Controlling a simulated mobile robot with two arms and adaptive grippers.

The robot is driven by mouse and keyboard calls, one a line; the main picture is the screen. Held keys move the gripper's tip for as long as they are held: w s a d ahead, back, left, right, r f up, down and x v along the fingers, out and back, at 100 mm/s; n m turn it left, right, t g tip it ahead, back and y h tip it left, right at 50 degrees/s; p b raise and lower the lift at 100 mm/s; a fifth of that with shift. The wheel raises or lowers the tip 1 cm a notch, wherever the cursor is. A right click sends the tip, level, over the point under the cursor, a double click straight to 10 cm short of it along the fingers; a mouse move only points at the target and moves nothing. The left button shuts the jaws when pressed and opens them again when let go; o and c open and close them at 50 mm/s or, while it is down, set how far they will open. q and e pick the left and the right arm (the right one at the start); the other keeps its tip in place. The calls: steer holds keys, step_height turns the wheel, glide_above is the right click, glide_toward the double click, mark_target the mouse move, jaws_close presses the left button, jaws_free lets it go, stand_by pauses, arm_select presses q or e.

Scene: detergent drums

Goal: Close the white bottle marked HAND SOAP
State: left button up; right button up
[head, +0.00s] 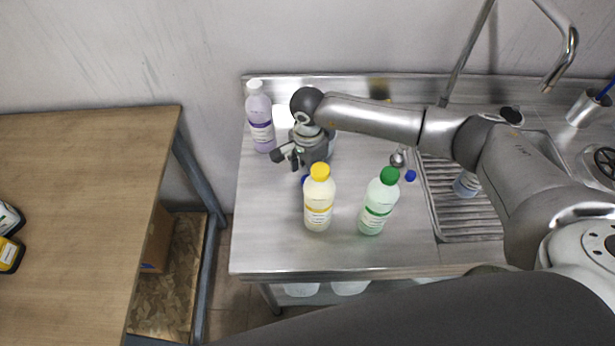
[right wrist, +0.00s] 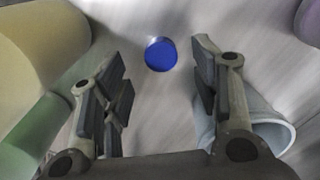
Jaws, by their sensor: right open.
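A white object (head: 284,118), partly hidden behind my right arm, stands beside the lilac bottle. It may be the white bottle, but no HAND SOAP marking is readable. A blue cap (head: 305,179) lies on the steel counter, partly hidden by the yellow-capped bottle. A blue cap (right wrist: 160,54) also shows in the right wrist view, on the counter beyond and between the fingertips. My right gripper (head: 285,156) is open and empty, low over the counter, apart from the cap; its fingers also show in the right wrist view (right wrist: 160,80). My left gripper is not in view.
A lilac bottle (head: 260,124), a yellow-capped bottle (head: 318,205) and a green-capped bottle (head: 378,206) stand nearby. A pale blue-grey round container (right wrist: 262,125) is close to the right finger.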

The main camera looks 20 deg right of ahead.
mark_target(308, 177)
steer(key=shift+w+f+p, duration=0.1)
steer(key=shift+f+p, duration=0.25)
steer(key=shift+f, duration=1.15)
steer(key=c, duration=0.8)
